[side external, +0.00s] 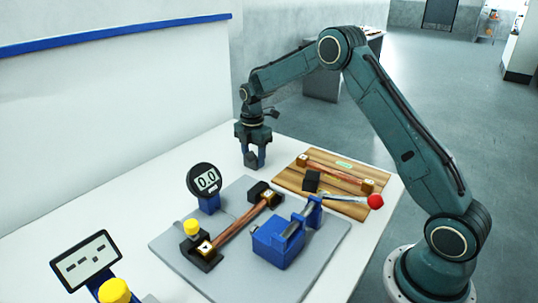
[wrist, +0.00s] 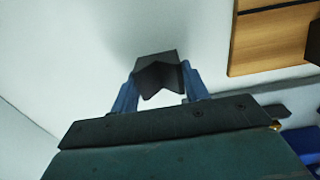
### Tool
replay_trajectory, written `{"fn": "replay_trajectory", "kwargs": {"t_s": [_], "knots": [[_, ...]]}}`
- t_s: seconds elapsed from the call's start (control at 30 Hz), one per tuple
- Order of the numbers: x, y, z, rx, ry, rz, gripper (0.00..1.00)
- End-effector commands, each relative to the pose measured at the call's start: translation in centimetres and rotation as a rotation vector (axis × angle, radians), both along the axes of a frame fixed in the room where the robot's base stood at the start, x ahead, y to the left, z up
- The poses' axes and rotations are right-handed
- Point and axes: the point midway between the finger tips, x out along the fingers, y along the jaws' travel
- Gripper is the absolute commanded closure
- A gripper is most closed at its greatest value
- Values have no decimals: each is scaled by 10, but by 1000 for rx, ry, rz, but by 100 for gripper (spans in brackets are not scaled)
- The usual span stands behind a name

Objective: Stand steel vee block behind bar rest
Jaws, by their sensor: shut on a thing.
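My gripper (side external: 254,157) is shut on the dark steel vee block (side external: 251,161), over the white table beyond the grey plate. In the wrist view the vee block (wrist: 157,70) sits between the blue fingers (wrist: 160,90), its V notch facing the bottom of the picture. I cannot tell whether its underside touches the table. On the grey plate (side external: 174,245), a copper-coloured bar (side external: 234,222) lies across two dark supports, one at the far end (side external: 259,189) and one at the near end (side external: 208,256). I cannot tell for certain which support is the bar rest.
A dial gauge (side external: 206,180) stands left of the bar. A blue clamp-like device (side external: 277,245) with a red-knobbed lever (side external: 375,201) is at right. A wooden board (side external: 340,172) holds another bar and a dark block (side external: 312,181). A display (side external: 86,262) stands front left.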

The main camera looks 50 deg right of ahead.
Motion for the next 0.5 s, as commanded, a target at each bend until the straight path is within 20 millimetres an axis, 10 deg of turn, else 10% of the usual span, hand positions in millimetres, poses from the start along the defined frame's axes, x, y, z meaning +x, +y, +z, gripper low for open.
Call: {"fn": "replay_trajectory", "kwargs": {"t_s": [0.17, 0.2, 0.3, 0.5], "knots": [[0, 0, -2, 0, -2, 0, 98], [0, 0, -3, 0, 0, 0, 51], [0, 0, -3, 0, 0, 0, 33], [0, 0, -3, 0, 0, 0, 33]]}}
